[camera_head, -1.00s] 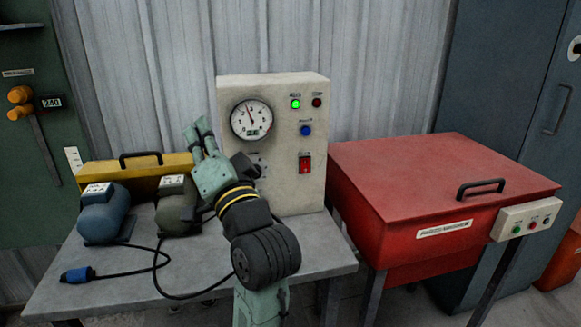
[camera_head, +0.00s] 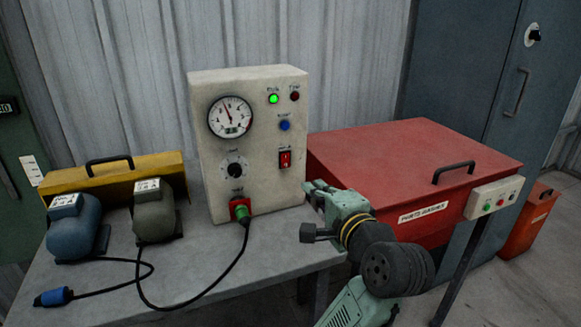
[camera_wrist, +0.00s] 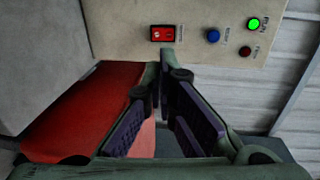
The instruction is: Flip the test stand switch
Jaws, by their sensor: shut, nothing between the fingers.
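The test stand (camera_head: 215,165) is a beige box standing on a grey table. Its red rocker switch (camera_head: 285,159) sits on the right side of the front panel, below a blue button (camera_head: 285,125). The switch also shows in the wrist view (camera_wrist: 162,33), just beyond my fingertips. My gripper (camera_head: 313,188) is shut and empty. It is in front of the panel's lower right edge, below and right of the switch. In the wrist view my fingertips (camera_wrist: 166,60) converge just below the switch; whether they touch it I cannot tell.
A red parts washer (camera_head: 410,165) stands close on the right, behind my arm. A green plug (camera_head: 242,214) with a black cable is in the panel's lower socket. Two motors (camera_head: 75,225) and a yellow case (camera_head: 165,163) occupy the table's left side.

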